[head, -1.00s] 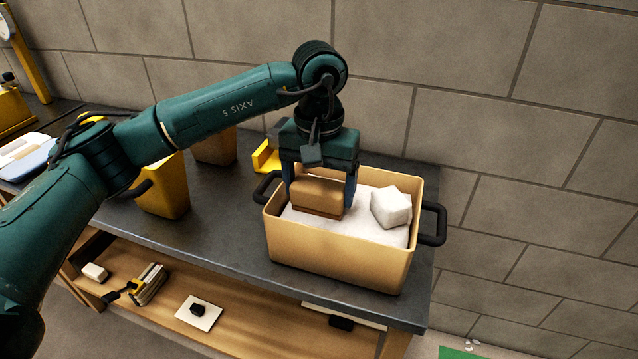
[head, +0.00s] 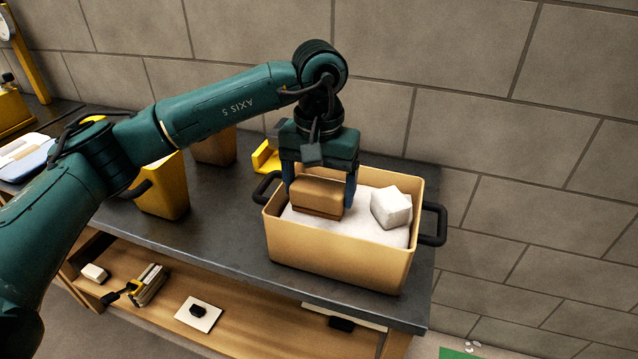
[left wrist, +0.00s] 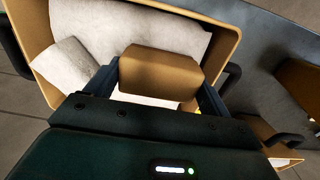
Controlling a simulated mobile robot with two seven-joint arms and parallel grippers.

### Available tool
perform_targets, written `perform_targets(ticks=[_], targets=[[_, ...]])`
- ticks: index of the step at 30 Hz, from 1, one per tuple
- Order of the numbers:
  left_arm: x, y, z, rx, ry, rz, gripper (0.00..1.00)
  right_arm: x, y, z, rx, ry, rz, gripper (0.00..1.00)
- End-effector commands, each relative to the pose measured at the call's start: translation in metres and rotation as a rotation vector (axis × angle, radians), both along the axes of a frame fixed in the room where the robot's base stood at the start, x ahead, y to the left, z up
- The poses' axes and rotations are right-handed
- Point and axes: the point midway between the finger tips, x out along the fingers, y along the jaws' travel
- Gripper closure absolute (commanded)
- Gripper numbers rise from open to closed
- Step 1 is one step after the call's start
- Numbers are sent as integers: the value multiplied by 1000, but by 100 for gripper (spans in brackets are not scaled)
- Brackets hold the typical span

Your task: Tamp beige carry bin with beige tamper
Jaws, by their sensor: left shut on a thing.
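The beige carry bin (head: 340,253) stands on the dark bench top with black handles at its two ends. It holds a white fill (head: 357,225) and a white block (head: 391,208) lying tilted on the right side. My left gripper (head: 320,190) reaches down into the bin and is shut on the beige tamper (head: 318,198), a brown-beige block, over the left part of the fill. In the left wrist view the tamper (left wrist: 160,70) sits between the two fingers. Whether its underside touches the fill is hidden. My right gripper is not in view.
A wooden shelf (head: 245,322) below holds small items. A block wall is behind.

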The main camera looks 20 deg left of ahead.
Motion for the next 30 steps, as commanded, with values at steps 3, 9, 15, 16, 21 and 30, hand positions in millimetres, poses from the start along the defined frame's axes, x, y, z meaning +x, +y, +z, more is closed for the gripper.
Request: perform_targets(ticks=[3,9,15,16,21,30], targets=[[0,0,13,-1,-2,-1,46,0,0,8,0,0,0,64],[1,0,34,-1,-3,0,46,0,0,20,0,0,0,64],[1,0,55,-1,-4,0,46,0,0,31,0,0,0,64],[1,0,58,-1,-3,-1,46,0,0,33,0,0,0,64],[1,0,70,-2,-3,0,46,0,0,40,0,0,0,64],[0,0,69,-1,-3,0,46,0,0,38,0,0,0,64]])
